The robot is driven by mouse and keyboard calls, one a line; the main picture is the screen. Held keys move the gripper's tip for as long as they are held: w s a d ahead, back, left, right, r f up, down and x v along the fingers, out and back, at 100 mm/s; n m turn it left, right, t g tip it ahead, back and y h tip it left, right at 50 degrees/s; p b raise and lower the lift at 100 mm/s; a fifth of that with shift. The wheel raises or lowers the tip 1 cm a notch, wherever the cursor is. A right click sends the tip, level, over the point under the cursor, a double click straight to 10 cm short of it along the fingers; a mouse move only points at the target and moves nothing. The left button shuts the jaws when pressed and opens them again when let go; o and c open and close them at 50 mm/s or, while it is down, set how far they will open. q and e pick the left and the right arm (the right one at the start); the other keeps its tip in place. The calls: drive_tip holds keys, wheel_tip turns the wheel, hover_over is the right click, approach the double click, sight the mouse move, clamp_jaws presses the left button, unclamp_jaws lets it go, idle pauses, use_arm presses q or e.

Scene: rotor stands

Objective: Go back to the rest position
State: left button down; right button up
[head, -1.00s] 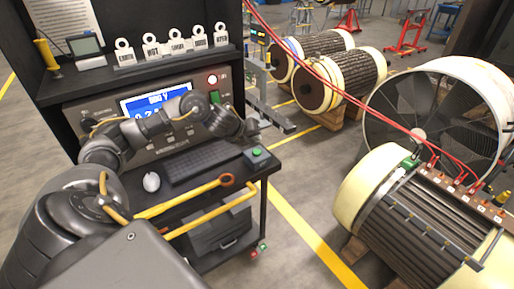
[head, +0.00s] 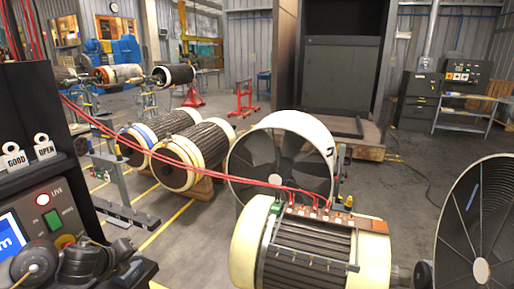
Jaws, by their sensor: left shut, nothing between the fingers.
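My left arm enters at the lower left, dark grey and rounded, in front of the test console (head: 75,190). My left gripper (head: 128,262) is at the end of that arm, low in the picture beside the console's right edge. It is shut and holds nothing. It is small and dark here, and its fingertips are hard to make out. My right gripper is not in view.
The console has a lit LIVE lamp (head: 43,199), a green button (head: 53,220) and tags above. Red leads (head: 200,170) run to a cream motor (head: 310,245). A white-ringed fan (head: 285,125), another fan (head: 480,225) and two rotors (head: 185,160) stand around. Grey floor lies between.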

use_arm(q)
drive_tip(key=s+d+f+n, duration=0.9)
drive_tip(key=d, duration=0.5)
drive_tip(key=s+d+f+n+g+y, duration=0.1)
drive_tip(key=s+f+n+g, duration=0.2)
drive_tip(key=s+n, duration=0.7)
drive_tip(key=s+f+n+g, duration=0.3)
drive_tip(key=s+n, duration=0.2)
drive_tip(key=s, duration=1)
wheel_tip(320, 180, down, 28)
drive_tip(key=s+g, duration=0.1)
drive_tip(key=s, duration=0.1)
drive_tip(key=s+a+f+g, duration=0.1)
drive_tip(key=s+a+f, duration=0.1)
drive_tip(key=s+f, duration=1.2)
drive_tip(key=shift+s+a+g+y, duration=0.3)
drive_tip(key=shift+s, duration=0.6)
